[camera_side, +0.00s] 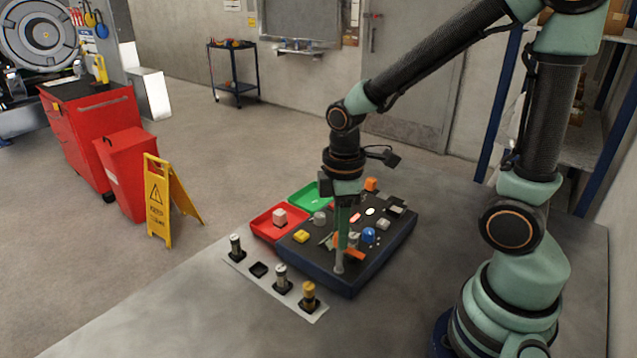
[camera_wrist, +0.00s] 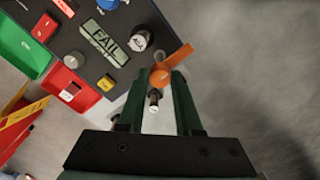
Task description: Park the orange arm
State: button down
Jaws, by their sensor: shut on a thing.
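The orange arm (camera_wrist: 183,55) is a short flat bar with a round end, at the edge of the dark panel (camera_wrist: 136,82). It also shows in the side view (camera_side: 356,255) near the panel's front edge. My gripper (camera_wrist: 163,74) points down, with its green fingers on both sides of the arm's round end, and is shut on it. It also shows low over the panel in the side view (camera_side: 340,268).
A pale strip (camera_side: 318,315) with several plugs lies in front.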

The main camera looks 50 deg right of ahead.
dwell(0.4)
jog(key=c, duration=0.6)
grip_release()
notch_tip(320, 180, up, 12)
jog(key=shift+r, duration=0.1)
jog(key=m+t, duration=0.2)
jog(key=m, duration=0.1)
jog(key=m+t, duration=0.1)
jog(key=m, duration=0.2)
jog(key=d+m+t, duration=0.1)
jog(key=m+t, duration=0.1)
jog(key=m, duration=0.1)
jog(key=shift+s+r+t, duration=0.25)
jog(key=shift+r+t, duration=0.05)
jog(key=shift+r, duration=0.05)
